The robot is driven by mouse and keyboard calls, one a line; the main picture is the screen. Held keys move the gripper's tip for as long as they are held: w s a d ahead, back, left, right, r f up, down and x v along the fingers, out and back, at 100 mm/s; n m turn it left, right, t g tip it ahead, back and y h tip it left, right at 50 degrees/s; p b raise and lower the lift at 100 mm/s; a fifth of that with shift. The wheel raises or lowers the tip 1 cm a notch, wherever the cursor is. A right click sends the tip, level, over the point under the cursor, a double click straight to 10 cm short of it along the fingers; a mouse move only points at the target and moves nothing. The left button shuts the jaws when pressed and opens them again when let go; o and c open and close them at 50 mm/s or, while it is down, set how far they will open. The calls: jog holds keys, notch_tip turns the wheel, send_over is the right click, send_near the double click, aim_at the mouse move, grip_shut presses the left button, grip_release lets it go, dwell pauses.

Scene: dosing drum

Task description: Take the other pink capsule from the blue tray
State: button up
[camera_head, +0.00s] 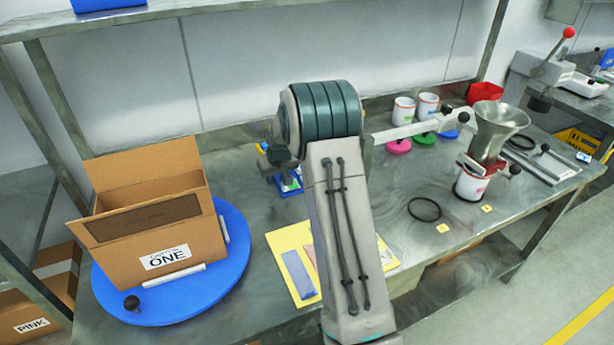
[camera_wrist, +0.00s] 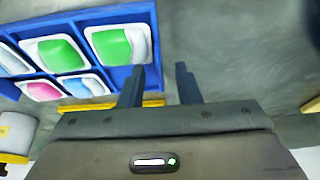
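The blue tray (camera_wrist: 80,18) is at the upper left of the wrist view, divided into compartments. One pink capsule (camera_wrist: 42,91) shows in white packaging at its lower left edge. Green capsules (camera_wrist: 60,53) and a blue capsule (camera_wrist: 78,88) lie in other compartments. My gripper (camera_wrist: 159,70) is open, with nothing visible between its fingers. In the head view my arm hides the gripper and most of the tray; a blue corner (camera_head: 287,191) shows left of the arm.
A cardboard box (camera_head: 155,265) stands on a blue turntable (camera_head: 190,305) at left. A yellow sheet (camera_head: 282,240) with coloured strips lies beside my arm. A funnel (camera_head: 497,125) stands over a white cup (camera_head: 470,187) at right. A black ring (camera_head: 425,218) lies nearby.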

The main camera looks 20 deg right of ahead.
grip_shut()
jog(key=shift+r, duration=0.1)
